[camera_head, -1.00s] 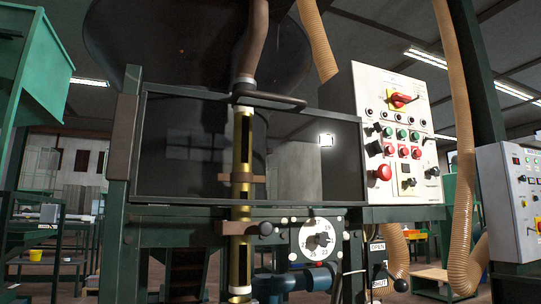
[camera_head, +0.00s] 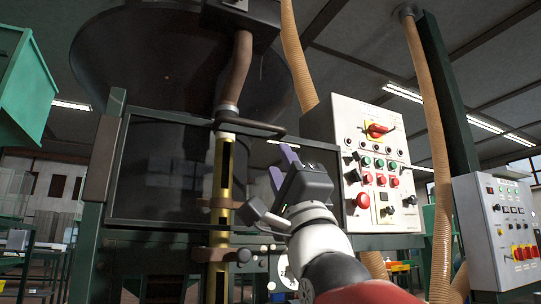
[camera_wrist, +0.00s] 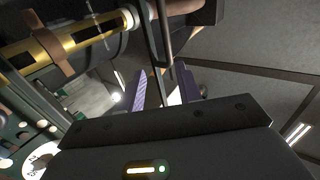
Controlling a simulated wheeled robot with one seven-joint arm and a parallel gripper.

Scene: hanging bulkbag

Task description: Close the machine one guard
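The machine one guard (camera_head: 160,226) is a dark-framed, see-through panel across the front of the machine, below the big dark hopper. I cannot tell how far it is shut. A dark bar like a handle (camera_head: 250,127) runs along its upper edge beside the brass-coloured upright tube. My gripper (camera_head: 283,166) is raised before the right part of the guard, which my arm partly hides. Its two purple fingers stand apart in the wrist view (camera_wrist: 162,80). A thin dark bar (camera_wrist: 163,35) shows beyond and between the fingertips; contact is not clear.
The brass-coloured tube (camera_head: 222,180) stands upright in front of the guard, left of my gripper. A white control panel (camera_head: 345,125) with red and green buttons is close on the right. A grey control box (camera_head: 497,230) and ribbed hoses (camera_head: 436,150) stand farther right.

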